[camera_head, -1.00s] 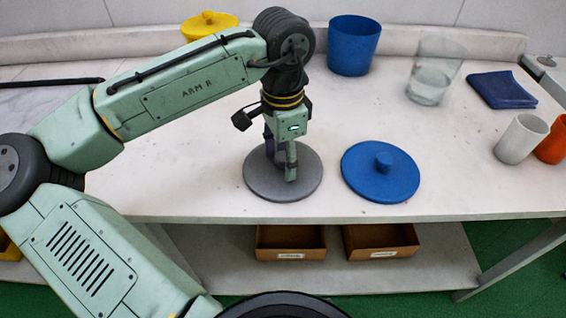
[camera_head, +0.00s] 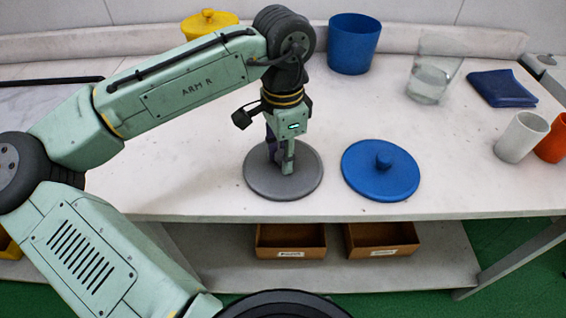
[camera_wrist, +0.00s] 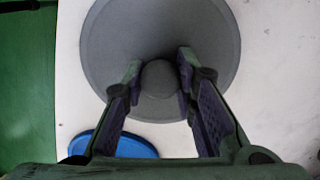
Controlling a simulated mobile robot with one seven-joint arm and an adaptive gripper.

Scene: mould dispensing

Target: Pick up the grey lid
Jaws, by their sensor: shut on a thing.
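The grey lid (camera_head: 262,182) is a flat round disc lying on the white table, below my gripper. In the wrist view the grey lid (camera_wrist: 120,40) fills the upper middle, with its round knob (camera_wrist: 160,78) between my fingers. My gripper (camera_head: 286,168) points straight down over the lid's middle and is shut on the knob. The wrist view shows my gripper (camera_wrist: 158,85) with one finger on each side of the knob. In the head view the knob is hidden by the fingers.
A blue lid (camera_head: 380,172) lies close to the right of the grey lid. A blue bin (camera_head: 354,45), a clear beaker (camera_head: 428,82), a folded blue cloth (camera_head: 502,88), a white cup (camera_head: 521,138) and an orange cup (camera_head: 552,142) stand farther off. A yellow lidded pot (camera_head: 209,24) is behind my arm.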

